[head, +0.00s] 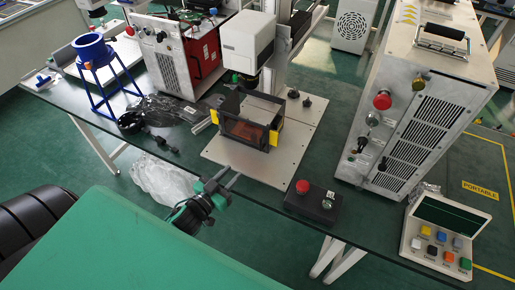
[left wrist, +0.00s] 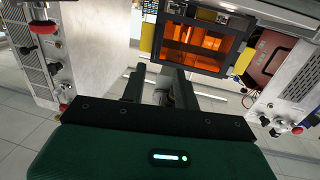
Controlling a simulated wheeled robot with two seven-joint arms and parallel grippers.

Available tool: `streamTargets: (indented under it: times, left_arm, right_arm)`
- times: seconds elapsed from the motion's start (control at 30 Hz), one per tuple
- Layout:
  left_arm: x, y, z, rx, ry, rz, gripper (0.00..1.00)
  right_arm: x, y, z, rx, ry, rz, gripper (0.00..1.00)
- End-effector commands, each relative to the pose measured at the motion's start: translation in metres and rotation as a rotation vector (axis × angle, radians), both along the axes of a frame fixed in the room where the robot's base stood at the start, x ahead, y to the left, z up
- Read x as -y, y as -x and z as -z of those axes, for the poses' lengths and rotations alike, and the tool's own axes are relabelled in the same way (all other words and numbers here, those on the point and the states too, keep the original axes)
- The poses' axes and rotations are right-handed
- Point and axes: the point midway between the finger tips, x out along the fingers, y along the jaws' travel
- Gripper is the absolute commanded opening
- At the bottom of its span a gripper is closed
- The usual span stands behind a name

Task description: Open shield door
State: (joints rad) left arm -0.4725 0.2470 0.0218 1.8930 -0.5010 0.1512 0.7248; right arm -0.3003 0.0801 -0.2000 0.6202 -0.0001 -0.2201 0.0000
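The shield (head: 252,118) is a dark-framed box with orange-tinted panels and yellow pieces at its sides. It stands on a light metal plate under a white machine head. In the left wrist view the shield (left wrist: 203,42) shows at the top, its orange panels inside a dark frame. From these views I cannot tell for certain how its door stands. My left gripper (head: 225,180) is in front of the shield, near the plate's front edge, and apart from it. Its two fingers (left wrist: 158,88) are spread with nothing held between them. My right gripper is not in view.
A black control box (head: 314,204) with a red button sits right of the plate. A large grey cabinet (head: 425,105) stands further right. A blue funnel stand (head: 99,65) and black cables (head: 150,115) are at left. A button panel (head: 440,240) is at front right.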

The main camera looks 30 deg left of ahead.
Motion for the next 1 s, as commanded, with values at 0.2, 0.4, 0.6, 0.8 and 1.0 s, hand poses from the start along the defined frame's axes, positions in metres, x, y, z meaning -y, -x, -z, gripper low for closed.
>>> streamTargets:
  times: [0.2,0.4,0.6,0.8,1.0]
  left_arm:
    - [0.004,-0.005,-0.01,0.044,0.011,0.04,0.31]
    - [0.009,-0.029,-0.012,0.045,0.011,0.039,0.31]
    - [0.015,-0.063,-0.011,0.042,0.01,0.037,0.31]
    - [0.022,-0.097,-0.011,0.042,0.01,0.037,0.31]
    - [0.027,-0.122,-0.01,0.041,0.011,0.037,0.31]
  right_arm:
    - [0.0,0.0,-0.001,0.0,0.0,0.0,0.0]
    - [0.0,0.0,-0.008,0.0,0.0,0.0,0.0]
    - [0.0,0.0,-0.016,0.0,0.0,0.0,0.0]
    - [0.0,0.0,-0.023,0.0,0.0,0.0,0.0]
    - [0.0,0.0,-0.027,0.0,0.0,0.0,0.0]
